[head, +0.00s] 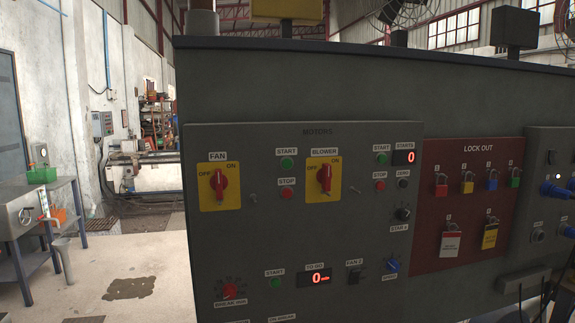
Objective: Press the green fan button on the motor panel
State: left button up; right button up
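The motor panel (370,225) is a dark grey plate labelled MOTORS, in the middle of the head view. The green fan button (287,163) sits under a START label, right of the yellow FAN switch (219,187) with its red knob. A red stop button (286,193) is just below it. A BLOWER switch (324,180) is to the right, with its own green start button (381,159) further right. Another green button (276,283) is lower on the panel. Neither of my grippers shows in the view.
A red LOCK OUT board (468,203) with several coloured padlocks is right of the motor panel. Another grey panel (546,190) with blue connectors is at the right edge. A metal table (35,210) stands at the left. Open floor (150,260) lies between table and cabinet.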

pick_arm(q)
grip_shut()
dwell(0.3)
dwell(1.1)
